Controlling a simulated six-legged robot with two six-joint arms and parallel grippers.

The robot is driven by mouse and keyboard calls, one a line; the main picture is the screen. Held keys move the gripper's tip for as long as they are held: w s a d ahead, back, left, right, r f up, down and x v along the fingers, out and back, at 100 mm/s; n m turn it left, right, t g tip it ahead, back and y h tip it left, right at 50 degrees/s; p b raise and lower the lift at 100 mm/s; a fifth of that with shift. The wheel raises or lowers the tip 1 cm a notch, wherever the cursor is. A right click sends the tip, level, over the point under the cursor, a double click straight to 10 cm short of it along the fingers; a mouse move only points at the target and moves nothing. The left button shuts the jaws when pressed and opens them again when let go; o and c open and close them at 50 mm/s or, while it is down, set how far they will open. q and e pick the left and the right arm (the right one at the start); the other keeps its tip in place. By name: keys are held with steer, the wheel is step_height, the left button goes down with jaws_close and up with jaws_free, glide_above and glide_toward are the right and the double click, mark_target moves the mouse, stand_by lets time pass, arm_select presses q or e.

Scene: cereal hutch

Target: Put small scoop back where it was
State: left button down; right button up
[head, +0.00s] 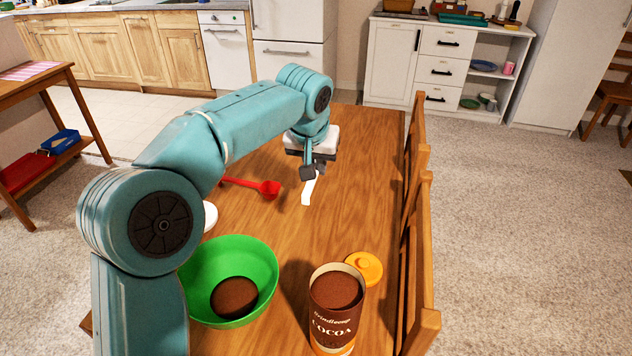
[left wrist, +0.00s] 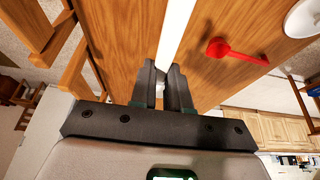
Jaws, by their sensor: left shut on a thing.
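A red scoop (head: 268,188) lies on the wooden table, its handle pointing left; it also shows in the left wrist view (left wrist: 219,48). I cannot tell whether it is the small scoop. My left gripper (head: 314,171) is right of the red scoop, apart from it. In the left wrist view the fingers (left wrist: 168,76) are shut on a white flat strip (left wrist: 178,32), which extends away from them. The strip (head: 308,190) also shows below the fingers in the head view. My right gripper is out of view.
A green bowl (head: 264,262) with brown powder stands in front. A cocoa tin (head: 333,325), open and full, is right of it, beside an orange lid (head: 366,266). A white round thing (head: 210,215) is partly behind my arm. Chairs (head: 420,190) line the table's right edge.

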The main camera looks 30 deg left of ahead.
arm_select(q)
steer(key=shift+r, duration=0.9)
steer(key=shift+w+r+m+h, duration=0.15)
steer(key=shift+m+h, duration=0.15)
steer(key=shift+m, duration=0.5)
steer(key=shift+w+d+m+h, duration=0.1)
steer(key=shift+d+m+h, duration=0.2)
steer(key=shift+m, duration=0.5)
steer(key=d+f+m+g+h+p, duration=0.2)
steer(key=d+f+m+h, duration=0.3)
steer(key=m, duration=0.5)
steer(key=shift+y, duration=0.7)
steer(key=s+a+f+p, duration=0.1)
steer(key=a+f, duration=0.2)
steer(key=s+a+f+p, duration=0.1)
steer(key=s+a+f, duration=0.1)
steer(key=f, duration=0.1)
steer(key=s+a+f+p, duration=0.1)
steer(key=a+f, duration=0.2)
steer(key=shift+s+a+f+p, duration=0.1)
steer(key=shift+s+a+p, duration=0.2)
steer(key=shift+s+p, duration=0.05)
steer(key=shift+f+b, duration=1.3)
steer(key=shift+f, duration=1.1)
